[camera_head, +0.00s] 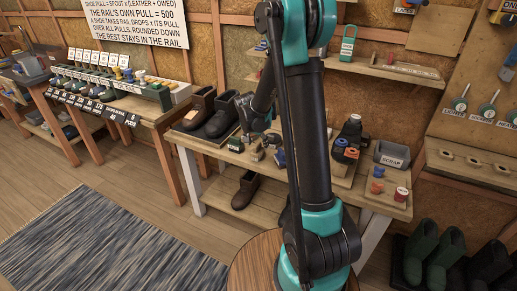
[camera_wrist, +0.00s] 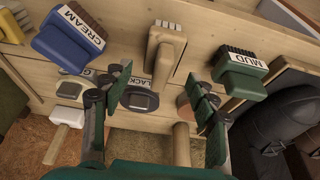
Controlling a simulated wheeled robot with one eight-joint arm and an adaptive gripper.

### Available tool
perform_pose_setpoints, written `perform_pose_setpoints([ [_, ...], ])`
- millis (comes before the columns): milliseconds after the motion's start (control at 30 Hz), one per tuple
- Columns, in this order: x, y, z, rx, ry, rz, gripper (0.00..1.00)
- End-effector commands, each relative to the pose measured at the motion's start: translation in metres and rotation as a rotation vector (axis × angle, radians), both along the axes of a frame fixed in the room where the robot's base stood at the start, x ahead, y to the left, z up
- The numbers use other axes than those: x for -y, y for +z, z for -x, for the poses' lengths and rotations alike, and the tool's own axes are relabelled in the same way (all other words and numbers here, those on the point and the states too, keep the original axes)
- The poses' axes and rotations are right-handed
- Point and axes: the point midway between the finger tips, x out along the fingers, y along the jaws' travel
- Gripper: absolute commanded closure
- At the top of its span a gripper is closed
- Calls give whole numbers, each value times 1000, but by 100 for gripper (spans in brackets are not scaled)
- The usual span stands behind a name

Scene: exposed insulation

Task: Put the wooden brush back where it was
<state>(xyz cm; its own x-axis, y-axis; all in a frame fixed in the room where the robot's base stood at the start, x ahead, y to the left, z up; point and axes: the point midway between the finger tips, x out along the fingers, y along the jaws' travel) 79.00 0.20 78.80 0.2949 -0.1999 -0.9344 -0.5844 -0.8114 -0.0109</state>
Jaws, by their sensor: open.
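A pale wooden brush (camera_wrist: 163,52) with a short strip of bristles lies at the top middle of the wrist view, on a light wooden surface. The brush looks apart from both fingers. In the head view my gripper (camera_head: 258,148) is low over the workbench (camera_head: 226,157), partly hidden by my arm. I cannot pick out the wooden brush there.
A blue brush labelled CREAM (camera_wrist: 68,42) and a green brush labelled MUD (camera_wrist: 240,75) flank the wooden brush. Dark boots (camera_head: 222,117) stand on the bench left of my gripper. A grey SCRAP bin (camera_head: 392,155) stands at the bench's right. A striped rug (camera_head: 110,240) covers open floor.

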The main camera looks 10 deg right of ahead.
Motion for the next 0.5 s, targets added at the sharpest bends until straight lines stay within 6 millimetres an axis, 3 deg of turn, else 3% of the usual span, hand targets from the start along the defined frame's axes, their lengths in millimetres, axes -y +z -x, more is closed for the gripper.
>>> perform_pose_setpoints([
  [233, -8, 38, 12, 0, 0, 0, 41],
  [500, -12, 58, 20, -1, 2, 0, 41],
])
